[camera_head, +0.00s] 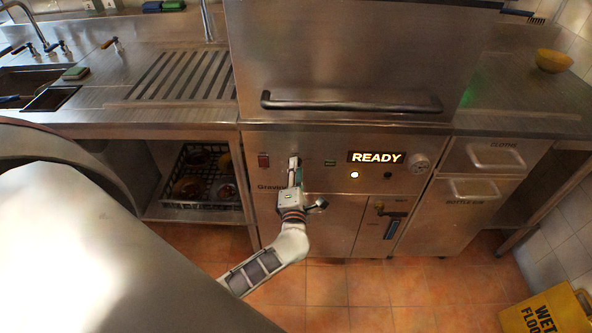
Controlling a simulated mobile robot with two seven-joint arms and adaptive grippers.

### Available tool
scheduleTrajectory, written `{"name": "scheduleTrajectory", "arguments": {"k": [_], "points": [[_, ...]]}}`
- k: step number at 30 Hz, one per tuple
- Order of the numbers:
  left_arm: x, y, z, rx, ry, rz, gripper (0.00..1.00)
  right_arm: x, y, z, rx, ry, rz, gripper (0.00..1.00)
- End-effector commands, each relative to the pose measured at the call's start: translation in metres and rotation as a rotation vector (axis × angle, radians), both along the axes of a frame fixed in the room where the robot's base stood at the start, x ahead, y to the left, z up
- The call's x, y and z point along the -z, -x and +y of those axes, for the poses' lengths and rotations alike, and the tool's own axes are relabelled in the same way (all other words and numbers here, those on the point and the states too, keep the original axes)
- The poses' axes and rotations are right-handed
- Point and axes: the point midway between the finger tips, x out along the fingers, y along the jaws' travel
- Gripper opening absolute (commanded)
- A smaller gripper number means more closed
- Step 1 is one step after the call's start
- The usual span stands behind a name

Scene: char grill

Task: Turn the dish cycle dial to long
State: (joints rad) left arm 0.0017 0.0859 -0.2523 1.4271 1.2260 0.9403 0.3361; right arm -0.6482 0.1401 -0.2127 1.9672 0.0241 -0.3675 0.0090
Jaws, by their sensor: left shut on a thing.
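The steel dishwasher (345,215) stands ahead with its control panel facing me. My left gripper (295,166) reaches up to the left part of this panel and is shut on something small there. I take this to be the dish cycle dial; the fingers hide it, so its pointer and the setting marks cannot be read. A lit display (376,157) reads READY, with a glowing white lamp (354,175) below it. A round pale fitting (419,163) sits at the panel's right end, apart from the gripper. My right gripper is not in view.
A dark bar handle (350,105) crosses the hood above the panel. A red switch (263,161) is just left of the gripper. A lever valve (390,212) juts out below right. Drawers (495,157) stand at right; a yellow wet-floor sign (545,312) stands on the tiled floor.

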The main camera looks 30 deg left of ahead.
Motion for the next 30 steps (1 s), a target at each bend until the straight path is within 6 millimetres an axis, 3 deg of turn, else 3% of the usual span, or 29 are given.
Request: {"name": "scheduleTrajectory", "arguments": {"k": [2, 3, 5, 17, 30], "points": [[0.001, 0.0, 0.0, 0.0, -0.001, 0.002, 0.05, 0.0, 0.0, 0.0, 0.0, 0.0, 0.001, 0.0], [0.001, 0.0, 0.0, 0.001, -0.001, 0.002, 0.31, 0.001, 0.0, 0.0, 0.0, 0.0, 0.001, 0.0], [0.001, 0.0, 0.0, 0.0, 0.0, 0.001, 0.42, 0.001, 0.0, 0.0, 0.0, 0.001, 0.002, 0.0], [0.001, 0.004, -0.003, 0.001, 0.002, 0.001, 0.42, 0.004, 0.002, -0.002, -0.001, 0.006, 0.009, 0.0], [0.002, 0.072, -0.044, 0.0, 0.002, 0.004, 0.42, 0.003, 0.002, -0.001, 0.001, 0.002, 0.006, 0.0]]}}
